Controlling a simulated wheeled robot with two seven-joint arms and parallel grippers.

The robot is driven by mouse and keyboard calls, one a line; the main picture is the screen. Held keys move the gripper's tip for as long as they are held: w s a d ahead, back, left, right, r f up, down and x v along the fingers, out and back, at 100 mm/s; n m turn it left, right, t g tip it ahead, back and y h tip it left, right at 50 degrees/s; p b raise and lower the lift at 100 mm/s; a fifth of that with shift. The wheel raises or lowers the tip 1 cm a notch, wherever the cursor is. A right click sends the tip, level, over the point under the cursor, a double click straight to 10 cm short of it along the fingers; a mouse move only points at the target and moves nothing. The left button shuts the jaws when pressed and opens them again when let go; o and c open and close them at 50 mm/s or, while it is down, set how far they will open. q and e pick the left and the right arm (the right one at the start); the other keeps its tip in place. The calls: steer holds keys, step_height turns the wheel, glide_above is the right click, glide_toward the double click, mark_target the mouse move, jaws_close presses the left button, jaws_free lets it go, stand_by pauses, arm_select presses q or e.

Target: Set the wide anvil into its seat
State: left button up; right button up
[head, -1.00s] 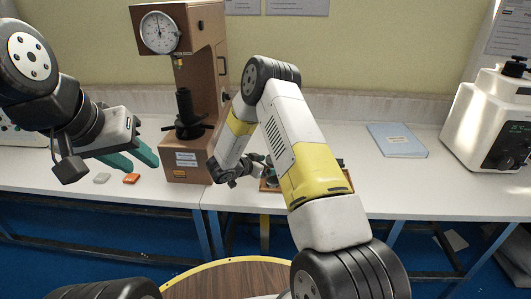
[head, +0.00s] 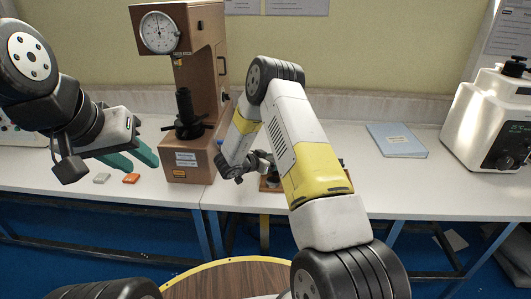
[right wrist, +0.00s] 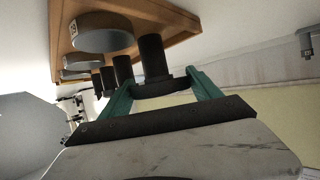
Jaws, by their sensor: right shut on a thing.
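The right wrist view shows my right gripper (right wrist: 160,84) with its teal fingers shut on a dark anvil (right wrist: 153,58), a black cylinder with a wider part between the fingers. It is beside the wooden board (right wrist: 185,22); whether it touches the board I cannot tell. In the head view my right gripper (head: 262,164) is over the board (head: 268,187), mostly hidden by my arm. The brown hardness tester (head: 200,85) stands to its left, with a black upright screw (head: 184,105) below its head. My left gripper (head: 138,158) is open and empty, left of the tester.
A blue booklet (head: 396,140) and a white machine (head: 490,120) are on the right.

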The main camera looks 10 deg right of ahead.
steer(key=shift+r, duration=0.2)
steer(key=shift+r, duration=0.55)
steer(key=shift+a, duration=0.1)
steer(key=shift+s+a+r, duration=0.1)
steer(key=shift+s+a, duration=0.65)
steer(key=shift+a, duration=0.35)
steer(key=shift+s+a+f, duration=0.1)
steer(key=shift+s+a, duration=0.6)
steer(key=shift+a, duration=0.35)
steer(key=shift+s+a+r, duration=0.1)
steer(key=shift+s+a, duration=0.65)
steer(key=shift+a, duration=0.35)
steer(key=shift+d, duration=0.1)
